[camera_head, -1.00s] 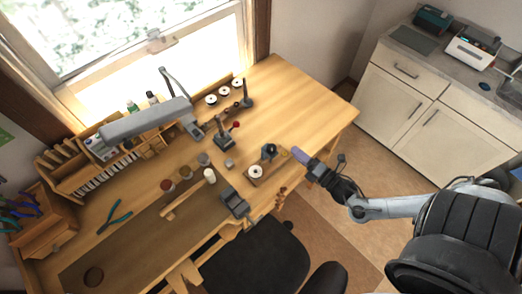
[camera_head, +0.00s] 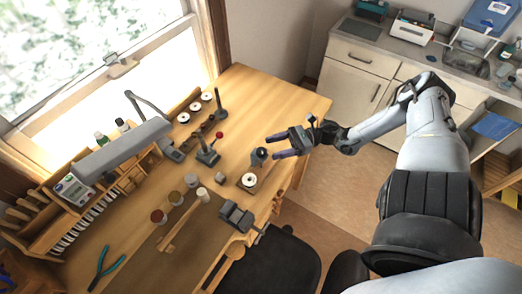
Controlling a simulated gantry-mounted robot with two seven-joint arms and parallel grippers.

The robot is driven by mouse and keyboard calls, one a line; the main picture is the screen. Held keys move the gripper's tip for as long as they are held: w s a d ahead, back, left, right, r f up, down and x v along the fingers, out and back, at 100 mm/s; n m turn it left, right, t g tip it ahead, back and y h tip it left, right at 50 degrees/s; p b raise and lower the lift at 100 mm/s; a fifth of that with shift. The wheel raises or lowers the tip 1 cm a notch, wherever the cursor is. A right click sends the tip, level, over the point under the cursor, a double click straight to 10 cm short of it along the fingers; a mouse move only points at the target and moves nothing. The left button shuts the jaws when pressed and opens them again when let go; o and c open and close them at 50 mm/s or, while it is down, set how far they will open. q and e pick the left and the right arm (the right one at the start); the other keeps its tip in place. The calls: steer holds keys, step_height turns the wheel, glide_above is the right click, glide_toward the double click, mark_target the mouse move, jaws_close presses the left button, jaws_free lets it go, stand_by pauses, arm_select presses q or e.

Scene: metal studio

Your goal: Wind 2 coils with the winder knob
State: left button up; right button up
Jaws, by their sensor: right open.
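A small winder with a dark upright part (camera_head: 258,157) and a white spool (camera_head: 249,180) stands on a wooden base near the right front edge of the workbench. Its knob is too small to tell apart. My right gripper (camera_head: 273,147) is open and empty, its two purple-grey fingers pointing left, just right of the dark upright part. I cannot tell whether they touch it. A grey stand (camera_head: 207,156) with a red knob (camera_head: 219,135) is farther left. My left gripper is not in view.
The workbench (camera_head: 278,100) has free room at its back right. Behind the winder stand a dark post (camera_head: 220,102) and several white spools (camera_head: 207,96). A dark chair (camera_head: 270,262) is in front.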

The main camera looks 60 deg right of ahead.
mark_target(261, 150)
steer(key=shift+x, duration=2.75)
